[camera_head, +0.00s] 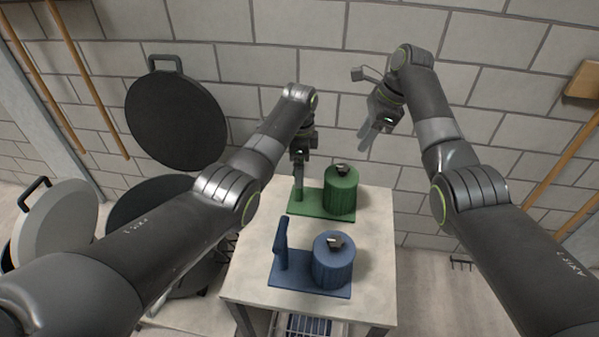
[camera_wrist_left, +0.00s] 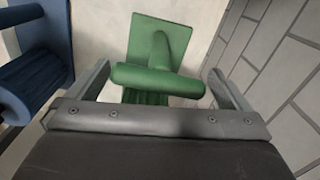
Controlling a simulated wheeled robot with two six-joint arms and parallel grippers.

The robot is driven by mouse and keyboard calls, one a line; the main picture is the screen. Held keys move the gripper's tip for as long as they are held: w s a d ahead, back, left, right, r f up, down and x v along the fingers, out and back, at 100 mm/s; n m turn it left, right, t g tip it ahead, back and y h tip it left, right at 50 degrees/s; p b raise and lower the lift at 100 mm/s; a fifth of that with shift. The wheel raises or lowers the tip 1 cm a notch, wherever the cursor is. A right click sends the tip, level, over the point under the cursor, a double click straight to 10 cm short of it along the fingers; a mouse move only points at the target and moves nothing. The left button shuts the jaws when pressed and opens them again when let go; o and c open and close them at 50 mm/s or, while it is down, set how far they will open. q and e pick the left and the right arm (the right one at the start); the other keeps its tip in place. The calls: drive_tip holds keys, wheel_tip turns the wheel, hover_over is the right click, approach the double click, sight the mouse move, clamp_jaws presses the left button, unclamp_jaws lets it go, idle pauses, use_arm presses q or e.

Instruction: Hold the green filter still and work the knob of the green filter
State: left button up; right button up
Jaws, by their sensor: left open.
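The green filter stands at the back of the table: a ribbed green cylinder (camera_head: 341,197) with a dark knob (camera_head: 343,170) on top, on a flat green base (camera_head: 306,206) with an upright handle at its left. My left gripper (camera_head: 299,186) is over this handle and hides much of it. In the left wrist view the green handle (camera_wrist_left: 155,78) has a crossbar and lies between the open fingers (camera_wrist_left: 158,84), with gaps at both sides. My right gripper (camera_head: 368,138) is in the air above and right of the green knob, apart from it; its finger opening is unclear.
A blue filter (camera_head: 333,270) with its own knob (camera_head: 334,241) and handle (camera_head: 281,247) stands nearer on the pale table (camera_head: 377,240). Large dark round lids (camera_head: 176,120) are at the left. A block wall is behind. The table's right strip is clear.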

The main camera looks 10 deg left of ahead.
use_arm(q)
drive_tip(key=shift+f, duration=1.95)
